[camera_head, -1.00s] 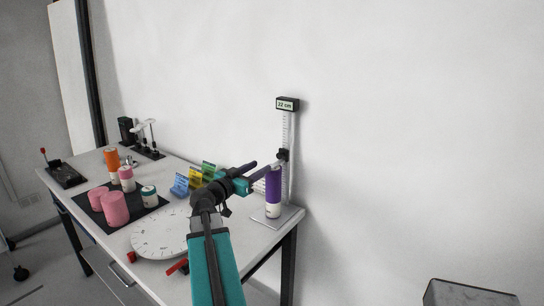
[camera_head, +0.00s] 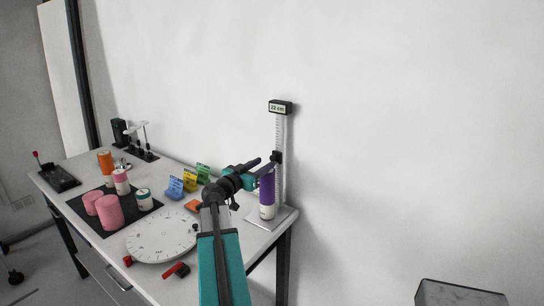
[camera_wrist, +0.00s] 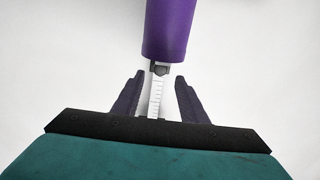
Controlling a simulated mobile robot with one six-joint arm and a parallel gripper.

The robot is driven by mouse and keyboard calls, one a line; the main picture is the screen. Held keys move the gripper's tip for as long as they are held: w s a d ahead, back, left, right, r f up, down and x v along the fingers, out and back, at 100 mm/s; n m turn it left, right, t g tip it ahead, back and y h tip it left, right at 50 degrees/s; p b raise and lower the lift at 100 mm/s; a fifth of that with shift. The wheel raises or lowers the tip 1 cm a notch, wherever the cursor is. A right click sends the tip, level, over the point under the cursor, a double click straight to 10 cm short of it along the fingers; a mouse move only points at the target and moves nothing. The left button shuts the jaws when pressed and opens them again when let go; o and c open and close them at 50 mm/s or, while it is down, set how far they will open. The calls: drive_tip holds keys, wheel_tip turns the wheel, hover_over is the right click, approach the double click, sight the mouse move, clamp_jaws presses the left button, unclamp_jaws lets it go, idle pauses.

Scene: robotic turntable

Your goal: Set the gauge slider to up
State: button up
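The gauge is an upright pale scale column (camera_head: 281,130) with a display (camera_head: 280,107) on top reading 22 cm. Its dark slider (camera_head: 277,156) sits around mid-height, just above a purple bottle (camera_head: 267,188) standing on the gauge's base plate (camera_head: 284,216). In the wrist view the slider (camera_wrist: 159,69) shows at the purple bottle's end, between and slightly beyond my fingertips. My gripper (camera_wrist: 159,79) is open, its two fingers on either side of the scale. I see no clear contact with the slider.
A white round turntable (camera_head: 162,237) lies left of my arm on the table. Pink cylinders (camera_head: 109,213) on a dark mat, several small bottles and coloured card holders (camera_head: 190,181) stand farther left. The wall is close behind the gauge; space right of it is clear.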

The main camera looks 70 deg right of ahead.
sight(272, 158)
drive_tip(key=shift+p+x, duration=1.45)
drive_tip(key=shift+x, duration=2.25)
drive_tip(key=shift+c, duration=0.4)
